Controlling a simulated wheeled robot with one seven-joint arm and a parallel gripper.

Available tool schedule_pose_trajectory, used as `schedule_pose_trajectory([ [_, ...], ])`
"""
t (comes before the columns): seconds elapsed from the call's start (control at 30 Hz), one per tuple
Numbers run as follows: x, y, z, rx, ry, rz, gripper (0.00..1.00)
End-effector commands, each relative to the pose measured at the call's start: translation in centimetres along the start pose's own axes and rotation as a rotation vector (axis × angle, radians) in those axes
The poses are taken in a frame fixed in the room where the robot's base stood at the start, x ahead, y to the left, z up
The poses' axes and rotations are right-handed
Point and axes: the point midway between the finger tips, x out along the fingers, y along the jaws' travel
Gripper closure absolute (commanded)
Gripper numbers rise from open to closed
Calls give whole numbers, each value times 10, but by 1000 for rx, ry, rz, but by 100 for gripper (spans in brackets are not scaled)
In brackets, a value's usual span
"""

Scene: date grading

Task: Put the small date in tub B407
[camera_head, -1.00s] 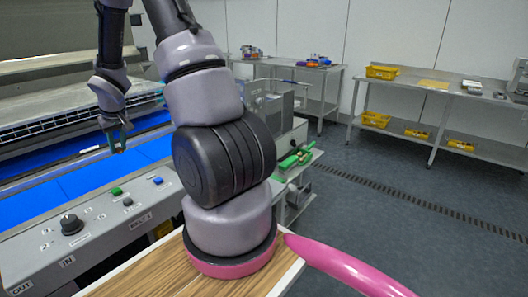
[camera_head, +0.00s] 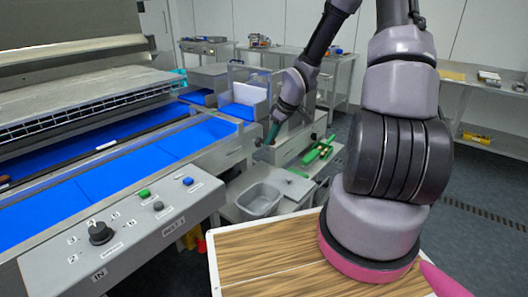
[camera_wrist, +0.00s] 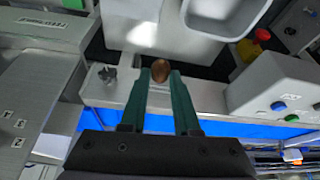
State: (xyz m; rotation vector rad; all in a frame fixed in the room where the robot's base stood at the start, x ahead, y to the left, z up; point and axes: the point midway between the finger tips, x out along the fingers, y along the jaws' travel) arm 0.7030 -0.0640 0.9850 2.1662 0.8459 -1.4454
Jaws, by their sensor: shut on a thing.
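My gripper (camera_head: 270,138) hangs past the near right end of the blue belt in the head view. In the wrist view the gripper (camera_wrist: 160,78) has its two green fingers shut on a small brown date (camera_wrist: 160,70) at their tips. The date is too small to make out in the head view. A grey, open tub (camera_head: 258,200) stands low beside the belt machine, below my gripper. It shows in part at the top of the wrist view (camera_wrist: 222,14), beyond and apart from the fingertips, and looks empty. I cannot read a B407 mark on it.
The belt machine's control panel (camera_head: 125,235) with a knob and buttons fills the lower left. A green object (camera_head: 318,150) lies on a low shelf right of the tub. A wooden board (camera_head: 270,255) lies at my arm's base. Steel tables stand at the back.

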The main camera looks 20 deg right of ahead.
Motion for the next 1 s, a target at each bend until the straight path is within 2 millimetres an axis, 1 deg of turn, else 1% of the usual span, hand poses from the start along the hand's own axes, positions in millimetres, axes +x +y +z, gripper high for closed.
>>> schedule_pose_trajectory([
  [0.1,6,-17,8,-187,1,-85,89],
  [0.3,10,-48,15,-551,2,-234,89],
  [0.5,6,-80,19,-949,0,-396,89],
  [0.6,1,-92,20,-1117,-2,-465,89],
  [0.7,-4,-101,19,-1239,-3,-515,89],
  [0.8,-7,-105,19,-1314,-3,-544,89],
  [0.9,-6,-107,21,-1344,-3,-559,89],
  [1.0,3,-108,24,-1349,-2,-561,89],
])
